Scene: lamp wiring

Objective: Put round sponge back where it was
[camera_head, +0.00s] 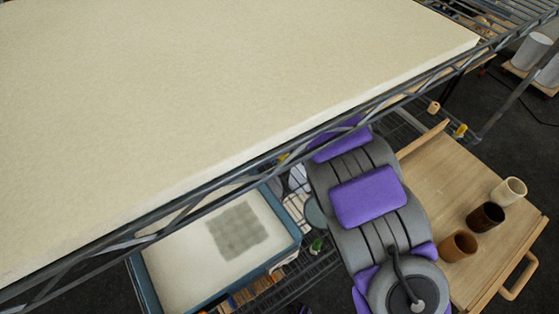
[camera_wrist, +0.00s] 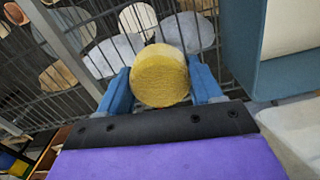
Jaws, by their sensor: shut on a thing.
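The round sponge (camera_wrist: 160,76) is a yellow, short cylinder in the wrist view. My gripper (camera_wrist: 162,82) has blue fingers, one on each side of the sponge, and is shut on it. The sponge is in front of a dark wire rack (camera_wrist: 85,100); I cannot tell the gap between them.
A blue-grey bin (camera_wrist: 270,75) stands close on the right. In the head view, a wooden tray (camera_head: 450,180) with cups is right of my arm, and a blue-rimmed tub (camera_head: 285,222) left.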

